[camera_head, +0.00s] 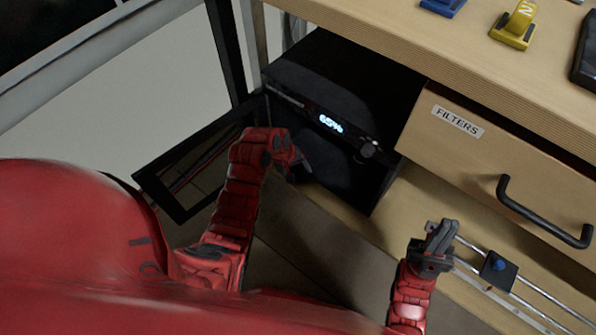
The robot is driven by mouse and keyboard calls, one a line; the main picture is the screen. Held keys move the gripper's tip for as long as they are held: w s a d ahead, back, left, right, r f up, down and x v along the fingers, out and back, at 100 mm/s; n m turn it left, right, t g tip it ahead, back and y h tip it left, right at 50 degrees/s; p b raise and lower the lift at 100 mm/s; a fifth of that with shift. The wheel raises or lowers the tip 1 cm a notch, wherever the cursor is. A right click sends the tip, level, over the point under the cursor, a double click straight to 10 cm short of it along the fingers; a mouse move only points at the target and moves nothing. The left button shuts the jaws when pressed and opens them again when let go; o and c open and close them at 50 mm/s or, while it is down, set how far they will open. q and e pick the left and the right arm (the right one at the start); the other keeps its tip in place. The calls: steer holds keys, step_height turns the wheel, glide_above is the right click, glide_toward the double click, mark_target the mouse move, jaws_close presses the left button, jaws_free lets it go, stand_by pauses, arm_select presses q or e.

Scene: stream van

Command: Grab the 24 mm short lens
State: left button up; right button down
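No lens can be made out in this view. A black cabinet (335,85) with a lit display reading about 65% and a small knob stands in the bay under the counter. A black-framed panel (165,190), which looks like its door swung open, juts out at its left. The cabinet's inside is too dark to read. My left gripper (297,165) is in front of the cabinet's lower left part; its fingers are dark against it and their gap is unclear. My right gripper (441,236) is below the drawer, near metal rails, with nothing visible in it; its fingers appear close together.
A wooden drawer (490,150) labelled FILTERS with a black handle (545,212) is at the right. Metal rails (525,295) with a black block (498,268) run below it. A yellow marker (515,25), a blue item (443,5) and a dark object are on the counter (400,40).

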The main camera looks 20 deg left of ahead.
arm_select(q)
jaws_close()
